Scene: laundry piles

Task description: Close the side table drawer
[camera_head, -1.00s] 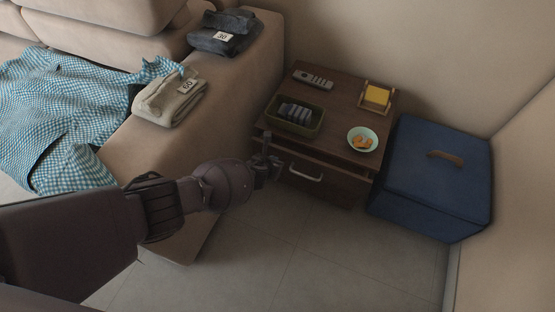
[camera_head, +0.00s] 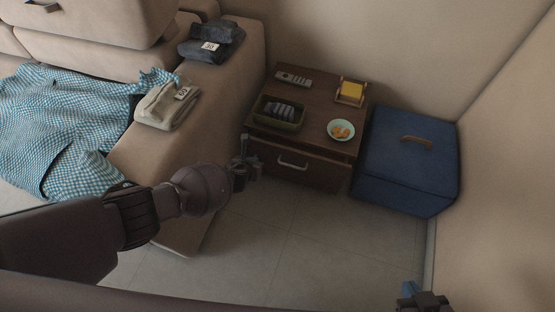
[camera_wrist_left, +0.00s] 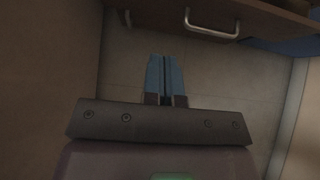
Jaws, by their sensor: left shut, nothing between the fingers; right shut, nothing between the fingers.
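The dark wooden side table (camera_head: 318,93) stands between the sofa arm and a blue box. Its drawer front (camera_head: 322,174) has a metal handle (camera_head: 292,162), which also shows at the top of the left wrist view (camera_wrist_left: 212,24). The drawer front lies close below the tabletop edge; I cannot tell whether it is fully flush. My left gripper (camera_head: 243,158) is just left of the drawer front, low near the sofa arm. Its blue fingers (camera_wrist_left: 165,76) are shut and empty over the floor, apart from the handle. My right gripper (camera_head: 408,290) is shut and empty at the bottom right.
On the tabletop are a remote (camera_head: 294,78), a dark tray (camera_head: 278,123), a bowl with orange pieces (camera_head: 341,130) and a yellow block in a holder (camera_head: 351,90). The blue box (camera_head: 405,180) stands close on the right. The sofa arm (camera_head: 160,150) is left. Floor in front is clear.

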